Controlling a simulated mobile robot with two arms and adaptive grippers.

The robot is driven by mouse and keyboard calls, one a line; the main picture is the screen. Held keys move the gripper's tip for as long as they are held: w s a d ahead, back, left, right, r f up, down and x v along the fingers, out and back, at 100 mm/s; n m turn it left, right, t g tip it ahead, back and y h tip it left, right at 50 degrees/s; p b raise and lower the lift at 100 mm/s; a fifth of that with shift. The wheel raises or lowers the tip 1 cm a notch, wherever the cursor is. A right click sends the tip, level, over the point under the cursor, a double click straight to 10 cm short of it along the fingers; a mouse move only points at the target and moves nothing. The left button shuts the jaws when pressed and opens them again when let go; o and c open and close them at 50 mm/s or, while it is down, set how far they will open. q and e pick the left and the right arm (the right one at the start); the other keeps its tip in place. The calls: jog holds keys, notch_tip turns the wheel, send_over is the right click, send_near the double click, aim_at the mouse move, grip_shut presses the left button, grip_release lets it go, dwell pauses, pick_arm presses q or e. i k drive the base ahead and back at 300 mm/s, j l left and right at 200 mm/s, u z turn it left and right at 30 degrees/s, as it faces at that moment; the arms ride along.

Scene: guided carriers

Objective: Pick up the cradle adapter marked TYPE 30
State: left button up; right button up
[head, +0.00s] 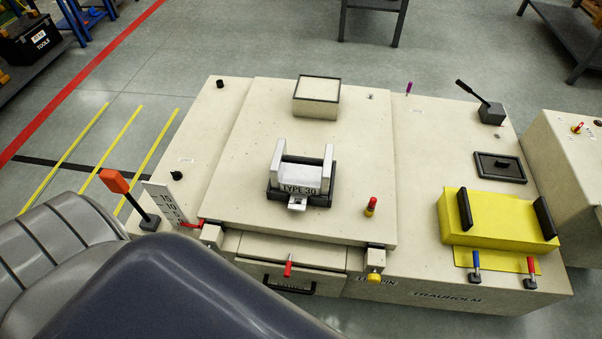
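The cradle adapter marked TYPE 30 (303,178) is a light grey U-shaped block with two upright side walls. It sits in a black base (273,191) on the raised beige plate in the middle of the machine. A small metal tab (297,203) sticks out at its front. The label on its front faces me and reads TYPE 30. Neither gripper shows in the head view, and nothing touches the adapter.
A box with a dark rim (316,108) stands behind the adapter. A red-topped knob (371,206) stands to its right. A yellow block with black handles (495,222) is further right. An orange-tipped lever (116,182) rises at left. My own body covers the lower left.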

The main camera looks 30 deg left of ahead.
aim_at(302, 178)
jog(key=k+j+z, duration=0.2)
jog(key=j, duration=0.25)
jog(key=j+z, duration=0.2)
jog(key=j, duration=0.2)
jog(key=k+j+z, duration=0.2)
jog(key=j, duration=0.2)
jog(key=k+j+z, duration=0.25)
jog(key=i+j, duration=0.05)
jog(key=j, duration=0.05)
